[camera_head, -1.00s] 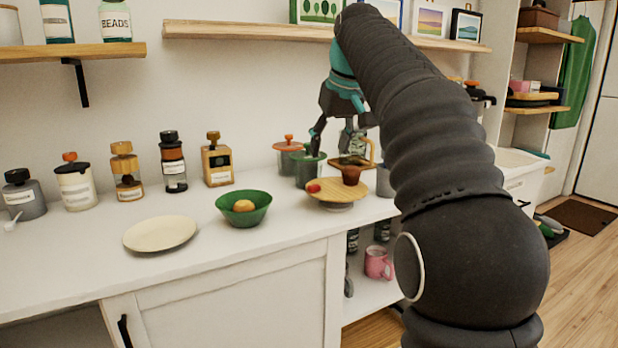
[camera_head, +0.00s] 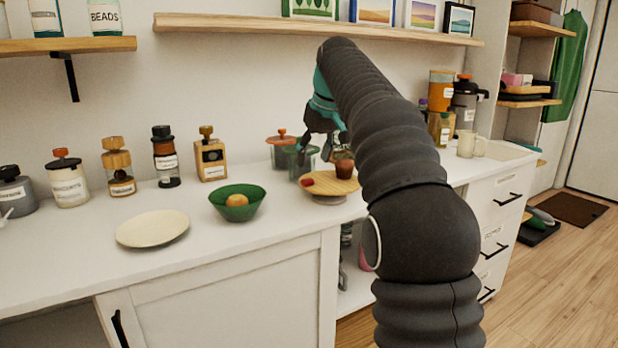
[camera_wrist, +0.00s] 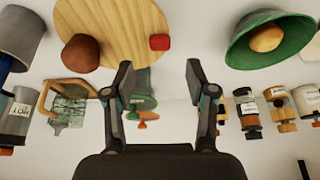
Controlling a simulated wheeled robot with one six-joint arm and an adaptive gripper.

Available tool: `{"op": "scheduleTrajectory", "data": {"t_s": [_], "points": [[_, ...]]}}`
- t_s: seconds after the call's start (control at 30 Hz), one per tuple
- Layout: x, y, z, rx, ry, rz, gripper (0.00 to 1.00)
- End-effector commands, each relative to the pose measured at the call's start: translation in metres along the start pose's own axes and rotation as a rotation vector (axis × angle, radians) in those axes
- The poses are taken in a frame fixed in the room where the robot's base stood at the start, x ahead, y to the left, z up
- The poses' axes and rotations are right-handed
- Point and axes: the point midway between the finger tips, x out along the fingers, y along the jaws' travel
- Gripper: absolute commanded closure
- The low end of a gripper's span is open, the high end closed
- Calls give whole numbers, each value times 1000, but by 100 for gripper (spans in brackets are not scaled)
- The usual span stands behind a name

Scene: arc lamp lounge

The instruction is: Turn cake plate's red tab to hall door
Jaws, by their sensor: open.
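The cake plate (camera_head: 323,187) is a round wooden disc on a low grey foot, on the white counter. Its red tab (camera_head: 307,182) sits at the rim on the plate's left side, and a brown cup (camera_head: 343,167) stands on the plate. In the wrist view the plate (camera_wrist: 120,25) is at the top, with the red tab (camera_wrist: 159,42) near its edge. My gripper (camera_head: 322,145) is open and empty, above and behind the plate. In the wrist view its fingertips (camera_wrist: 157,77) are apart, below the tab and not touching it. A pale door (camera_head: 602,110) stands at the far right.
A green bowl with an orange fruit (camera_head: 238,201) and a cream plate (camera_head: 152,229) stand left of the cake plate. Lidded canisters (camera_head: 283,150) stand close behind it. A wood-handled glass vessel (camera_wrist: 70,105) shows in the wrist view. A wall shelf (camera_head: 250,25) runs above.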

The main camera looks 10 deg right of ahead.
Motion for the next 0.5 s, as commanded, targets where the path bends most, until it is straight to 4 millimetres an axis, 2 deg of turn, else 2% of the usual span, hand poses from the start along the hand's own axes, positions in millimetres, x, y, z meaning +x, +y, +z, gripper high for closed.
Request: {"op": "scheduleTrajectory", "data": {"t_s": [0.03, 0.2, 0.5], "points": [[13, 0, 2, 0, -4, -2, 44], [40, -1, 1, 0, -3, -1, 44], [61, 0, 0, -1, -1, 0, 44]]}}
